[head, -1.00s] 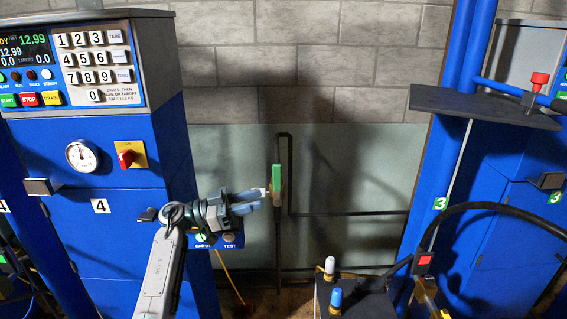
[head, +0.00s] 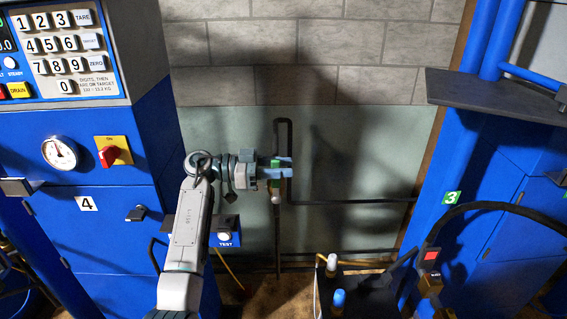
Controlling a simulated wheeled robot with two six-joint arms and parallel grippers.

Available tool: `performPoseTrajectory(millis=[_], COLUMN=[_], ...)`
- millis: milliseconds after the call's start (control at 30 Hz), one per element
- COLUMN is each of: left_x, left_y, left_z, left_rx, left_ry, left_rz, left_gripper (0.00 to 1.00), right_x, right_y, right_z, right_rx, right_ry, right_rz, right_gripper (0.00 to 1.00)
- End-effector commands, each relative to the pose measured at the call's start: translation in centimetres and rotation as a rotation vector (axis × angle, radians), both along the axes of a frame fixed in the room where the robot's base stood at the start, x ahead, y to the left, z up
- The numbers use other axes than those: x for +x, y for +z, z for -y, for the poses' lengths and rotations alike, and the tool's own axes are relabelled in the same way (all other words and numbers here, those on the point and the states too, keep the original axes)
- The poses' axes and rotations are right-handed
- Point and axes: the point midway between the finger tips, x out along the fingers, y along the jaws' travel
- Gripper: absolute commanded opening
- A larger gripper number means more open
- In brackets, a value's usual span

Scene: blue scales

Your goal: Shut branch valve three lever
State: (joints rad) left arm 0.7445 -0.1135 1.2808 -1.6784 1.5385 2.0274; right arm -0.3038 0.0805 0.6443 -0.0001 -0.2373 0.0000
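A green lever (head: 275,183) stands at the black wall pipe in the middle of the head view, with a pale rounded end below it. No number is readable on it. My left gripper (head: 287,167) comes in from the left and its blue fingers lie across the upper part of the lever, reaching past it to the right. The fingers hide part of the lever, and whether they are closed on it is unclear. A green label 3 (head: 452,198) is on the blue column at the right. My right gripper is not in view.
A blue cabinet (head: 100,225) with keypad, gauge (head: 60,153) and red knob (head: 108,156) stands at the left. A dark box (head: 365,295) with white and blue caps is at the bottom. A grey shelf (head: 495,98) and black hose (head: 500,208) are at the right.

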Motion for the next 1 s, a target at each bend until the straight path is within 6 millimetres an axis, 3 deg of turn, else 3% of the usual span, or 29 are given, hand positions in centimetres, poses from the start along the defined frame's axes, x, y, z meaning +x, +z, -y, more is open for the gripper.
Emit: performPoseTrajectory(millis=[367, 533, 567, 800, 1000], left_x=[0.0, 0.0, 0.0, 0.0, 0.0], left_y=[-0.1, -0.1, -0.1, 0.1, 0.6], left_z=[0.8, 0.8, 0.8, 0.8, 1.7], left_rx=[0.001, 0.001, 0.001, 0.006, 0.081], left_ry=[0.001, 0.001, 0.001, 0.001, 0.000], left_rz=[0.000, 0.000, 0.000, 0.000, 0.000], left_gripper=[0.33, 0.01, 0.00, 0.00, 0.00], right_x=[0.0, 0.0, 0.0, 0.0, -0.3], right_y=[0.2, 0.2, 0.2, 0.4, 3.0], right_z=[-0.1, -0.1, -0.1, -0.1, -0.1], right_rx=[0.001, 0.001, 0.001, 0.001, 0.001], right_ry=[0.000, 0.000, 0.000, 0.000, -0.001], right_rz=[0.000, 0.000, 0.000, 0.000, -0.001], right_gripper=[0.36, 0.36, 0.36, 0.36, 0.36])
